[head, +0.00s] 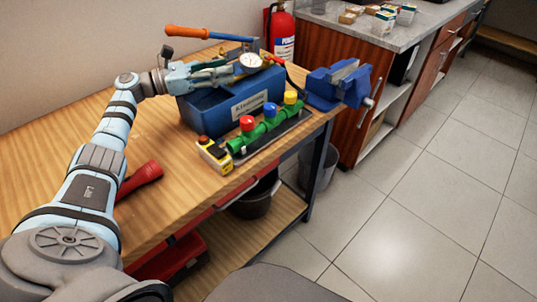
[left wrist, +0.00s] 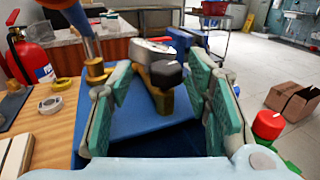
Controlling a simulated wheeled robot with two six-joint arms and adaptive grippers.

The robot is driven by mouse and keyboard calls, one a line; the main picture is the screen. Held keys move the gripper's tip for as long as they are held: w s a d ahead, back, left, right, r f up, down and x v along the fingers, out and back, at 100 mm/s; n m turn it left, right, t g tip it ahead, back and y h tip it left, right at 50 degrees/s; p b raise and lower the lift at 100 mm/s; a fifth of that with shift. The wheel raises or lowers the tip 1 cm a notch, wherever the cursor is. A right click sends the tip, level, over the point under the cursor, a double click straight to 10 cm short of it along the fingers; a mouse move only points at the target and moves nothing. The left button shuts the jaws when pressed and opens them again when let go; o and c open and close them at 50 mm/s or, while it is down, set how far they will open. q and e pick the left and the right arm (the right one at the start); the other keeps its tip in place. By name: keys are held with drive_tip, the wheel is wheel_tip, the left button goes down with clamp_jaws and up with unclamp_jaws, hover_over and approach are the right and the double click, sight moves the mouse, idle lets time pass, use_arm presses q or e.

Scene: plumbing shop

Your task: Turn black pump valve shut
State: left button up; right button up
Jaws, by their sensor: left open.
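The black pump valve (left wrist: 167,73) is a round black knob with a white mark, on a brass fitting of the blue test pump (left wrist: 140,130). In the left wrist view it sits between the two fingers of my left gripper (left wrist: 160,88), with visible gaps at both sides. The gripper is open and holds nothing. In the head view my left gripper (head: 228,73) is over the blue pump (head: 215,105), beside the round pressure gauge (head: 250,63). The knob itself is not clear there. My right gripper is out of view.
The pump's lever with its orange handle (head: 187,32) passes behind my gripper. A green manifold (head: 270,127) with red, blue and yellow knobs stands in front of the pump. A blue vise (head: 340,83) is at the bench's right end. A red flashlight (head: 140,180) lies near my arm.

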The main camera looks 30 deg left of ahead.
use_arm(q)
drive_tip(key=s+d+n+t+y+p, duration=0.2)
drive_tip(key=s+d+n+y+p, duration=0.1)
drive_tip(key=s+n+y+p, duration=0.35)
drive_tip(key=s+d+n+t+y+p, duration=0.25)
drive_tip(key=s+d+y+p, duration=0.2)
drive_tip(key=s+y, duration=0.4)
drive_tip(key=d+m+h, duration=0.7)
drive_tip(key=d+m, duration=0.3)
drive_tip(key=m, duration=0.2)
drive_tip(key=s+d+f+m+g+h, duration=0.4)
drive_tip(key=d+f+m, duration=0.3)
drive_tip(key=m, duration=0.6)
drive_tip(key=shift+d+f+g, duration=0.35)
drive_tip(key=shift+d+g, duration=0.2)
drive_tip(key=shift+d, duration=0.05)
drive_tip(key=shift+s, duration=0.1)
drive_tip(key=shift+c, duration=0.2)
